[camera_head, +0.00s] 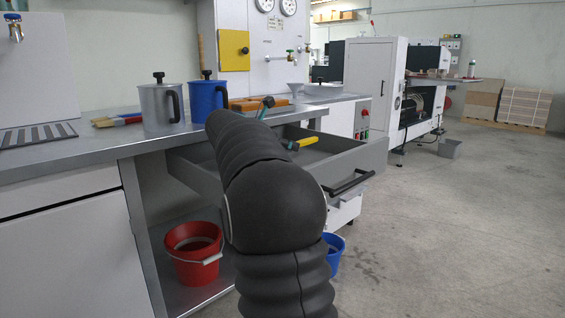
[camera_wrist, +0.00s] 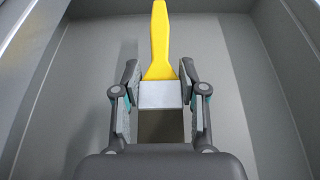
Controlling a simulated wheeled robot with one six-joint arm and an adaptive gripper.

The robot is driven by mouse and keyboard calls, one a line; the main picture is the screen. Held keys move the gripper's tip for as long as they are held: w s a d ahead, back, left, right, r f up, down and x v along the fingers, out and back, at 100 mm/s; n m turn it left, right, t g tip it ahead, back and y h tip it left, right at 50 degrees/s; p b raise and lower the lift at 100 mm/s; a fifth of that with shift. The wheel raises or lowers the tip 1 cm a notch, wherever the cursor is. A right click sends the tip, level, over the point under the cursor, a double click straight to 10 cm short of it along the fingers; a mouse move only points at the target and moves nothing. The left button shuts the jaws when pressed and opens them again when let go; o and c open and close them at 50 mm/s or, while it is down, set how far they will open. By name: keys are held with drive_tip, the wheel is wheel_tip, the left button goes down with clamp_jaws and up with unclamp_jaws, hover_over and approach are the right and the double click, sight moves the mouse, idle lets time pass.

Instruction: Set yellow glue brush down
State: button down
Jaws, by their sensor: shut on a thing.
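The yellow glue brush (camera_wrist: 159,50) has a yellow handle, a pale metal ferrule and dark bristles. My gripper (camera_wrist: 160,92) is shut on it, one finger on each side of the ferrule, in the wrist view. Below is the grey floor of an open drawer; I cannot tell whether the brush touches it. In the head view the brush's yellow handle (camera_head: 304,143) shows over the open grey drawer (camera_head: 347,165). My arm hides most of my gripper there.
On the metal counter (camera_head: 60,146) stand a grey pitcher (camera_head: 158,106) and a blue pitcher (camera_head: 205,97), with brushes (camera_head: 118,120) lying to their left. A red bucket (camera_head: 193,254) and a blue bucket (camera_head: 336,252) stand low down. The drawer floor beside the brush looks clear.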

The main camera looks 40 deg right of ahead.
drive_tip(key=shift+w+a+f, duration=0.15)
drive_tip(key=shift+w+f, duration=0.2)
drive_tip(key=shift+w, duration=0.05)
drive_tip(key=shift+f+b, duration=0.75)
drive_tip(key=shift+f, duration=1.15)
drive_tip(key=shift+f, duration=0.15)
drive_tip(key=c, duration=0.6)
unclamp_jaws()
drive_tip(key=shift+c, duration=0.2)
drive_tip(key=shift+r, duration=0.2)
drive_tip(key=p+v, duration=0.1)
drive_tip(key=v, duration=1.1)
drive_tip(key=shift+p, duration=0.35)
